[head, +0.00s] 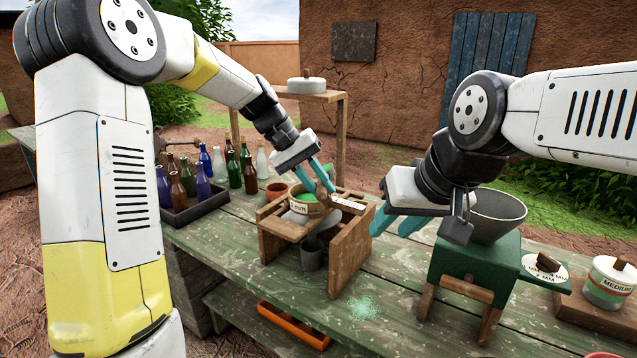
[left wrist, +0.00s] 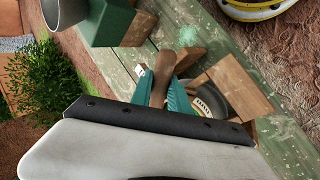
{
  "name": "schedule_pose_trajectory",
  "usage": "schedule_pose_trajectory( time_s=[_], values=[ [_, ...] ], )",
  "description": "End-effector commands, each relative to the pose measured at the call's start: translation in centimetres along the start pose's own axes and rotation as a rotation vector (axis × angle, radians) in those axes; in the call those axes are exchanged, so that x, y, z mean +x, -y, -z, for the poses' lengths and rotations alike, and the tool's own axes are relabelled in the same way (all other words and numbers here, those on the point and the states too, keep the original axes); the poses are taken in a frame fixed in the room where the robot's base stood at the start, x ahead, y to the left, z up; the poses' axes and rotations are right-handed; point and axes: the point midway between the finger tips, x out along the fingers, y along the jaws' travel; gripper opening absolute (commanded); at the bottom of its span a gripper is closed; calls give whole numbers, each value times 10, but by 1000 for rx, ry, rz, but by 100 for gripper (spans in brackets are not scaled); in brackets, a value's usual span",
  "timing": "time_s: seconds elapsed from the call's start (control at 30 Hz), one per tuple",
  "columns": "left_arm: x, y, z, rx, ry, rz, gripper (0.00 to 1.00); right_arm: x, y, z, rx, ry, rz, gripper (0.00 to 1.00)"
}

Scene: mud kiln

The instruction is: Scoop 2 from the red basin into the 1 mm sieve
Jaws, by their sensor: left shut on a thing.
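My left gripper (head: 322,178) is shut on a brown wooden handle (left wrist: 160,88), just above the sieve. The tool's far end is hard to make out. The sieve (head: 300,209), a round pale-wood frame with a partly hidden "mm" label, sits on a wooden stand (head: 345,262). Green grains (head: 306,197) show inside it. A dark cup (head: 312,254) stands under it. My right gripper (head: 397,222) has its teal fingers apart, empty, between the stand and the grey hopper (head: 497,215). I cannot identify a red basin; only a sliver of a red thing (head: 605,355) shows at the bottom right edge.
Pale green grains (head: 363,307) lie on the green table (head: 220,244). A green-bodied machine (head: 474,258) and a "MEDIUM" jar (head: 609,283) stand at the right. An orange tray (head: 293,325) lies below.

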Motion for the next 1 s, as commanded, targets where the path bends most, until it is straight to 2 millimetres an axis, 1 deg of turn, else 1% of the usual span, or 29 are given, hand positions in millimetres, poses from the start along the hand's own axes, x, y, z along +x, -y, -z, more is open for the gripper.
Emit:
schedule_pose_trajectory(
  time_s=[0.33, 0.4, 0.5, 0.7, 0.83, 1.0],
  values=[
    [8, 10, 0, -4, -2, -139, 0, 0, 0, 0, 0, 0, 0, 36],
    [7, 16, 1, -14, -2, -238, 0, 0, 0, 0, 0, 0, 0, 36],
    [6, 19, 1, -13, -3, -369, 0, 0, 0, 0, 0, 0, 0, 36],
    [6, 22, 0, -7, -1, -554, 0, 0, 0, 0, 0, 0, 0, 36],
    [6, 23, 0, -4, 0, -621, 0, 0, 0, 0, 0, 0, 0, 36],
    [6, 24, 0, -2, -2, -659, 0, 0, 0, 0, 0, 0, 0, 36]
  ],
)
